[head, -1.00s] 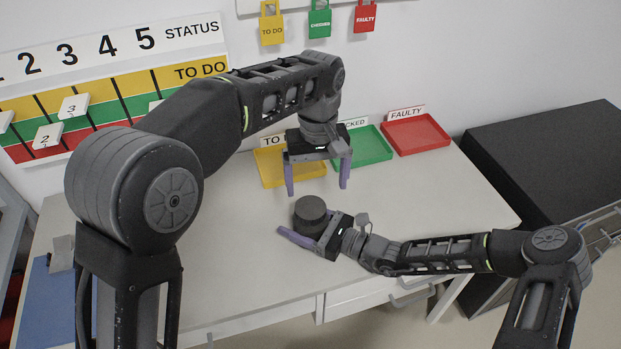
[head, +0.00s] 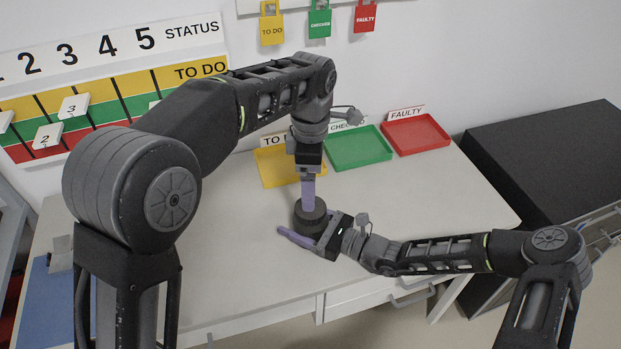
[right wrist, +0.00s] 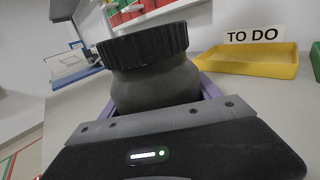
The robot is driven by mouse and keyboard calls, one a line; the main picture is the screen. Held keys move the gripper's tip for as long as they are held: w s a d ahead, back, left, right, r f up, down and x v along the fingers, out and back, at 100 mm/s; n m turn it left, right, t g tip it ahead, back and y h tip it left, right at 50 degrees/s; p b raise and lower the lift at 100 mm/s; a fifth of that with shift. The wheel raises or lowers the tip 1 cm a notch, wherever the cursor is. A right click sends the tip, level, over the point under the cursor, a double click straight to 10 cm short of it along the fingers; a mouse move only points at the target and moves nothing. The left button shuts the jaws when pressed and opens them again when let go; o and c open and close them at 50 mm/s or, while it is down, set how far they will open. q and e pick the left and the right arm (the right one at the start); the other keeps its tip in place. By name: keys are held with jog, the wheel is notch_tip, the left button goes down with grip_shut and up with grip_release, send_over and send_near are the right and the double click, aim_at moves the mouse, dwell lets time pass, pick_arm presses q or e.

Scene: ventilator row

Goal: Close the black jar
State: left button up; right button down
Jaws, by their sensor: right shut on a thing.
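The black jar (right wrist: 155,88) stands upright with its ridged black lid (right wrist: 142,46) on top in the right wrist view. In the head view the lid (head: 318,214) is partly covered by my left gripper's finger. My right gripper (head: 301,228) is shut around the jar body from the right, just above the table. My left gripper (head: 308,207) points straight down at the lid and is seen edge-on, so its opening is hidden. I cannot tell whether its fingertips touch the lid.
Behind the jar on the white table (head: 220,245) are a yellow tray (head: 271,178), a green tray (head: 358,147) and a red tray (head: 416,135). A status board (head: 110,85) hangs on the wall. A black cabinet (head: 550,150) stands at the right.

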aim_at(310, 223)
pick_arm(q)
jog(key=shift+f, duration=0.1)
jog(key=shift+f, duration=3.9)
jog(key=shift+c, duration=0.6)
